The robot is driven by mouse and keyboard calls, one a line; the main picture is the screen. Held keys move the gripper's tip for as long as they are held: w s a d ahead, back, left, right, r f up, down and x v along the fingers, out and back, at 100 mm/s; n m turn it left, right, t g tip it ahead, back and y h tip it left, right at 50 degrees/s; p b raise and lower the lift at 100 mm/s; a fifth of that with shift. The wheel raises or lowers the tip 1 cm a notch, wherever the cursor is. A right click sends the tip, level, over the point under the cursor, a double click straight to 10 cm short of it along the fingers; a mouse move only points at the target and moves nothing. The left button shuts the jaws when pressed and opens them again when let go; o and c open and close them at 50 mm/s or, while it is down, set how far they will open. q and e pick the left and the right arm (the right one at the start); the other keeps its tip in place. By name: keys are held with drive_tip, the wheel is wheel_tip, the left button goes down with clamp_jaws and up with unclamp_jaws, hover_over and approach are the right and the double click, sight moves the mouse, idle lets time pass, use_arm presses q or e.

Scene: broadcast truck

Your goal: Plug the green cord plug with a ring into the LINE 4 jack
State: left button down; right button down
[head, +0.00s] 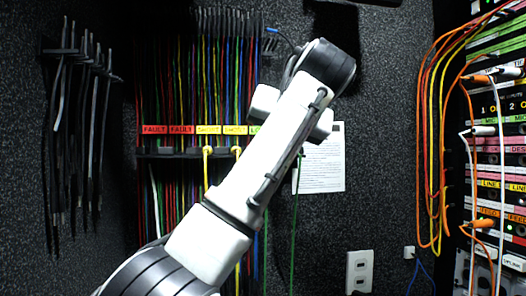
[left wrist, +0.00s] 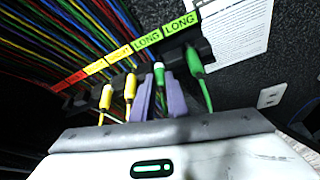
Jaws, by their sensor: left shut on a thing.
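In the left wrist view, my left gripper (left wrist: 161,98) has its purple fingers closed around a green plug (left wrist: 159,68) with a pale ring near its top. This plug is at the hanger bar, under a green LONG label (left wrist: 147,42). A second green plug (left wrist: 195,62) hangs just right of it. Yellow LINE labels (head: 489,183) show on the patch panel at the far right; the numbers are too small to read, so I cannot pick out LINE 4. My right gripper is not in view.
Two yellow plugs (left wrist: 130,87) hang left of the gripper. Orange and yellow cords (head: 435,130) hang before the panel's left side, and several orange and white plugs (head: 481,223) sit in it. A paper sheet (head: 325,165) and wall outlet (head: 359,271) lie between.

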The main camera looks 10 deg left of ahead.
use_arm(q)
drive_tip(key=shift+r, duration=0.1)
drive_tip(key=shift+r, duration=1.15)
drive_tip(key=shift+s, duration=0.15)
drive_tip(key=s+b, duration=0.1)
drive_tip(key=s+d+b, duration=0.1)
drive_tip(key=shift+s+d, duration=0.1)
drive_tip(key=shift+s, duration=0.2)
idle(0.3)
